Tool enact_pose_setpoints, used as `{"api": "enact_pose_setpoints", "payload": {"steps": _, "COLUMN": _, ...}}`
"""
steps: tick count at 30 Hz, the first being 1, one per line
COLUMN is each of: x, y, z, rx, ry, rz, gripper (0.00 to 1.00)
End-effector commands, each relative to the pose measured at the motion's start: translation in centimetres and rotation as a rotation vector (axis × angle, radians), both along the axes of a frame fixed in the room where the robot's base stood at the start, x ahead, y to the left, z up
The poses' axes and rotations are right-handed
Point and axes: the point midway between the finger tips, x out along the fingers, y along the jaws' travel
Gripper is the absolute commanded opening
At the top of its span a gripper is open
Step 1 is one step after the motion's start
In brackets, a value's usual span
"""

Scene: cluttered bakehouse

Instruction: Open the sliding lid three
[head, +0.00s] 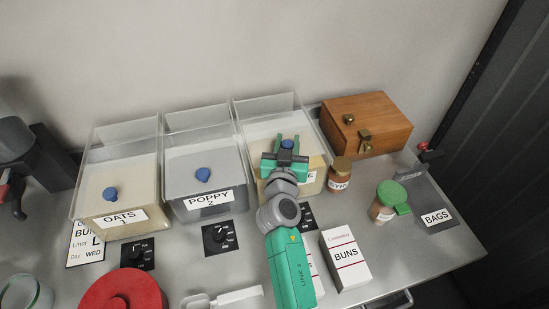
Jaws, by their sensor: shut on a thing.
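The third clear bin (240,108) stands at the right end of a row of three and holds a pale tan content. Its lid is clear and hard to make out, with a blue knob (288,144). My gripper (287,150), with green and dark parts, is over this bin and shut on the blue knob. The knob appears a little farther back from its bin's front than the other two knobs. My gripper and arm cover much of the bin's front and label. I cannot tell how far the lid is open.
The OATS bin (122,217) and POPPY bin (209,198) stand left. Right are a brown-lidded jar (340,175), wooden box (366,124), green-lidded jar (385,205) and BAGS holder (435,217). A BUNS carton (346,258), scoop (222,299) and red lid (123,291) are in front.

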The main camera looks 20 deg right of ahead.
Motion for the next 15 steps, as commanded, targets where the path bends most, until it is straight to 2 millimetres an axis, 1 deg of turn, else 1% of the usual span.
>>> {"api": "enact_pose_setpoints", "payload": {"steps": 2, "x": 0.15, "y": -0.47, "z": -0.08, "rx": 0.002, "ry": -0.001, "rz": -0.006, "gripper": 0.0}}
{"api": "enact_pose_setpoints", "payload": {"steps": 9, "x": 0.17, "y": -0.4, "z": 0.08, "rx": 0.002, "ry": 0.0, "rz": -0.004, "gripper": 0.0}}
{"api": "enact_pose_setpoints", "payload": {"steps": 10, "x": 0.16, "y": -0.4, "z": 0.08, "rx": 0.002, "ry": 0.0, "rz": -0.004, "gripper": 0.34}}
{"api": "enact_pose_setpoints", "payload": {"steps": 12, "x": 0.16, "y": -0.39, "z": 0.09, "rx": 0.002, "ry": 0.0, "rz": -0.004, "gripper": 0.48}}
{"api": "enact_pose_setpoints", "payload": {"steps": 13, "x": 0.17, "y": -0.38, "z": 0.09, "rx": 0.002, "ry": 0.0, "rz": -0.004, "gripper": 0.51}}
{"api": "enact_pose_setpoints", "payload": {"steps": 15, "x": 0.16, "y": -0.37, "z": 0.09, "rx": 0.001, "ry": -0.001, "rz": -0.004, "gripper": 0.51}}
